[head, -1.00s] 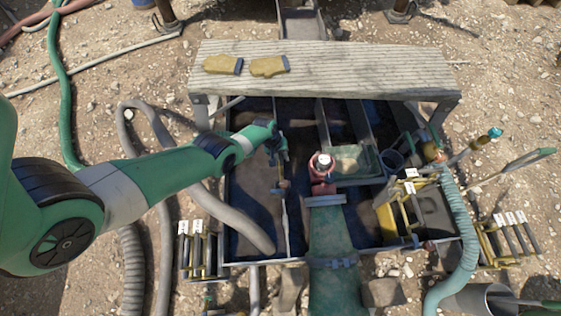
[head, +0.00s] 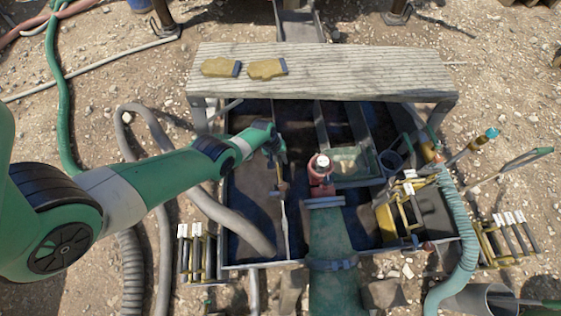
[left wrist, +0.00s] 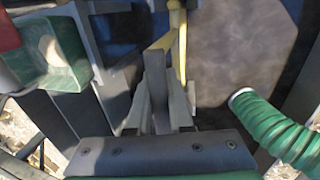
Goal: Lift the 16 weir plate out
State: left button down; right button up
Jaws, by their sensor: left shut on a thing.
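My left gripper (head: 279,156) reaches down into the mud tank (head: 287,215) at the divider left of its middle. In the left wrist view, the left gripper (left wrist: 160,112) is shut on a grey upright piece (left wrist: 156,85) standing between its fingers. I take this piece for the weir plate, but no number on it is readable. A yellow bar (left wrist: 179,40) rises just beyond it. Its lower part is hidden by the fingers and the tank. My right gripper is in neither view.
A plank walkway (head: 340,72) with two yellow gloves (head: 267,69) spans the tank's back. A red fitting (head: 320,180) stands right of the gripper. A grey hose (head: 235,222) enters from the left. Labelled racks stand at left (head: 195,252) and right (head: 503,240).

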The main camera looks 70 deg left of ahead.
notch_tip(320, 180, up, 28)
jog(key=p, duration=2.8)
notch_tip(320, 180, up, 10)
jog(key=p, duration=0.9)
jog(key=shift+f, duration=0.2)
